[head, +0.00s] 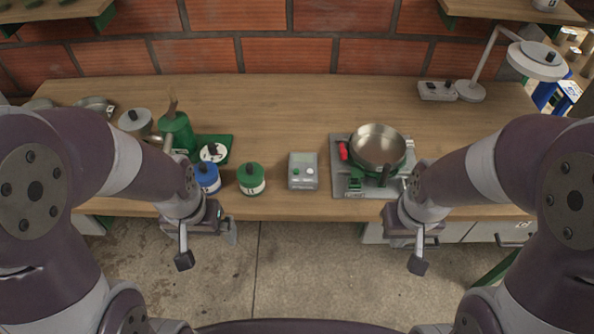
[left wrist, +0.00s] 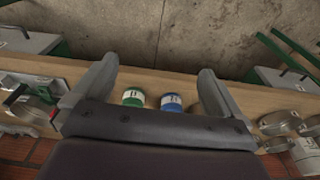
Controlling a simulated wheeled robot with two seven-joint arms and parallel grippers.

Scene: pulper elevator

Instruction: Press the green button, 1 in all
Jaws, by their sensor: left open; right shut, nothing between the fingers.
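A small grey box (head: 302,172) with a screen stands on the wooden workbench. A green button (head: 295,171) sits on its upper face, beside a pale button. My left gripper (head: 208,246) is open and empty in front of the bench edge, left of and nearer than the box. Its spread fingers also show in the left wrist view (left wrist: 153,88), where the grey box cannot be made out. My right gripper (head: 418,263) is shut and empty in front of the bench edge, to the right of the box. Neither gripper touches the box.
A green-lidded jar (head: 251,179) and a blue-lidded jar (head: 207,178) stand left of the box. A burner plate (head: 350,187) with a metal pan (head: 378,146) stands right of it. A lamp (head: 538,60) is at the back right. Bench behind the box is clear.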

